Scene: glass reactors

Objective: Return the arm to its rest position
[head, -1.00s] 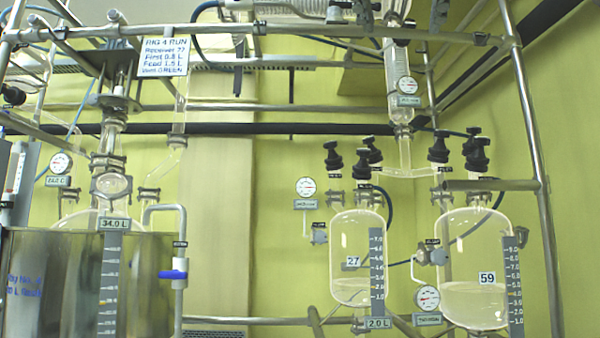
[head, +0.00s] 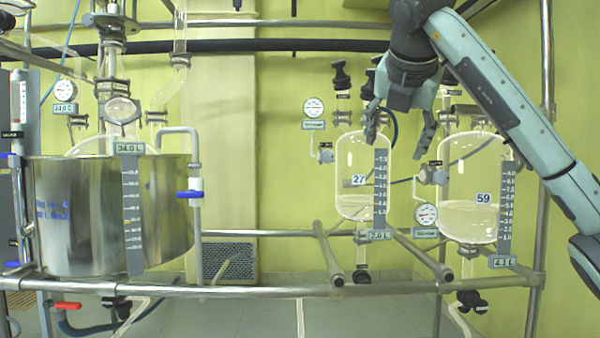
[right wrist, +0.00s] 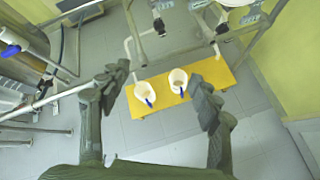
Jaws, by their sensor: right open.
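My right arm (head: 500,95) comes in from the right in the head view. Its gripper (head: 398,148) hangs fingers-down in front of the glass receivers, open with nothing between its fingers. In the right wrist view the same gripper (right wrist: 165,95) shows both fingers spread wide apart over the floor. Receiver 27 (head: 352,200) is to the left of and below the gripper, and receiver 59 (head: 470,190) is to its right, partly behind my arm. Whether the fingers touch any glass cannot be told. My left gripper does not show.
A large steel vessel (head: 170,205) stands at the left, with a blue-handled valve (head: 190,194). A metal rail (head: 260,291) crosses the front, with bars (head: 328,253) sticking out.

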